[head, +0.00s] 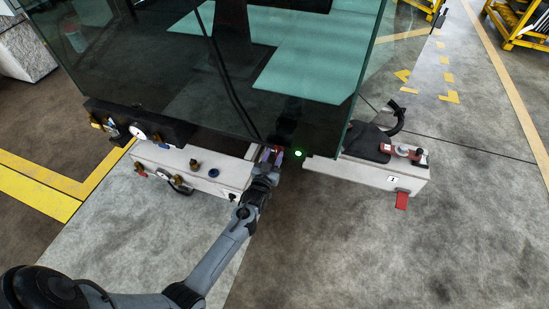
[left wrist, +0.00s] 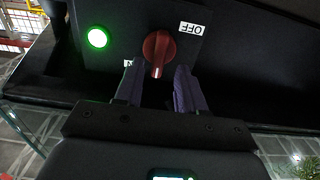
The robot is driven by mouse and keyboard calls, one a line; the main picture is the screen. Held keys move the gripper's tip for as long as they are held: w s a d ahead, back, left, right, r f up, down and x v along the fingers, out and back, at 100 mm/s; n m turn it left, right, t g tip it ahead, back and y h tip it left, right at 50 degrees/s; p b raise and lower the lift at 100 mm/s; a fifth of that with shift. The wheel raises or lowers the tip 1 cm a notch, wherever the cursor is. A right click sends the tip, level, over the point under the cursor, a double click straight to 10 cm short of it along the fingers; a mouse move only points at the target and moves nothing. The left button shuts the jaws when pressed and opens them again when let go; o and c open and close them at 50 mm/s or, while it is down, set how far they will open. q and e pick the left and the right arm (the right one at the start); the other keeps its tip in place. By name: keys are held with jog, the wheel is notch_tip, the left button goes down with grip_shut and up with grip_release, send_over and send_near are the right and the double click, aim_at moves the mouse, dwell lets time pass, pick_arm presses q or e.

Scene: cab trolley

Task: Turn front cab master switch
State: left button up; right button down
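The master switch is a red rotary knob (left wrist: 158,50) on a dark panel (left wrist: 120,18) in the left wrist view. Its handle points down toward my gripper. A white OFF label (left wrist: 191,28) is to its right; a second label (left wrist: 128,63) at lower left is partly hidden by a finger. My left gripper (left wrist: 160,68) is open, with one finger on each side of the handle's lower end; I cannot tell whether they touch it. In the head view the left gripper (head: 271,155) is at the panel below the glass, and the knob is mostly hidden. My right gripper is not in view.
A lit green lamp (left wrist: 97,38) is left of the knob; it also shows in the head view (head: 298,153). A large glass pane (head: 300,60) stands just behind the gripper. White consoles with controls flank it, left (head: 205,165) and right (head: 365,175). Floor in front is clear.

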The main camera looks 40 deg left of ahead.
pick_arm(q)
jog(key=shift+w, duration=0.6)
jog(key=shift+a, duration=0.1)
jog(key=shift+c, duration=0.4)
grip_shut()
